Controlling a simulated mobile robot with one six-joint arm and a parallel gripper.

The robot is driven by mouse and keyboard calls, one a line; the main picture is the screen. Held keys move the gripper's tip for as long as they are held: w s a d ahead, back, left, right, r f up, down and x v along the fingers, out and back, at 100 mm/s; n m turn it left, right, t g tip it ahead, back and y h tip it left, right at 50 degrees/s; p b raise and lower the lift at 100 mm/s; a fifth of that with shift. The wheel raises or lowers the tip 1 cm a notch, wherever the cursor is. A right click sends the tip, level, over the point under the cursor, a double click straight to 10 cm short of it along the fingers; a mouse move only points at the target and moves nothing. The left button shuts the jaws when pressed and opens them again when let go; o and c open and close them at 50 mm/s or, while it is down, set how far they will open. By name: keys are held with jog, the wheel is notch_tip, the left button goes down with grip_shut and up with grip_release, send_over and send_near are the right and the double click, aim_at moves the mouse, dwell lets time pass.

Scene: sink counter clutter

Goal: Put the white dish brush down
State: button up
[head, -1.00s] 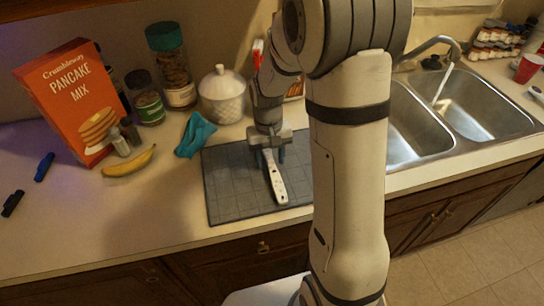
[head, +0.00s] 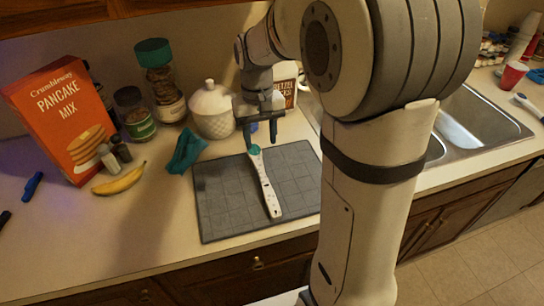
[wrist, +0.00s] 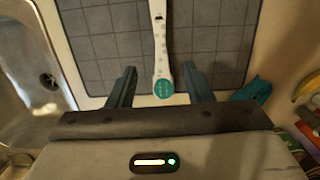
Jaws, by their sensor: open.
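The white dish brush (head: 268,190) lies on the dark grey mat (head: 222,217) in the head view, its teal round head toward the back and its handle toward the front. In the wrist view the brush (wrist: 160,45) shows with its teal end between and ahead of my fingers, touching neither. My gripper (head: 262,143) is open and empty, above the back part of the mat near the brush's teal end. It also shows in the wrist view (wrist: 162,85), a clear gap on each side of the brush.
A teal cloth (head: 187,152) and a banana (head: 119,182) lie left of the mat. A white lidded jar (head: 213,112), glass jars and a pancake mix box (head: 66,120) stand behind. The sink (head: 475,125) is at right.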

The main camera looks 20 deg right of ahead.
jog(key=s+r+t, duration=0.1)
jog(key=s+t, duration=0.1)
jog(key=s, duration=0.6)
jog(key=s+d+r+t, duration=0.1)
jog(key=s+t, duration=0.1)
jog(key=s, duration=0.7)
jog(key=shift+r, duration=0.25)
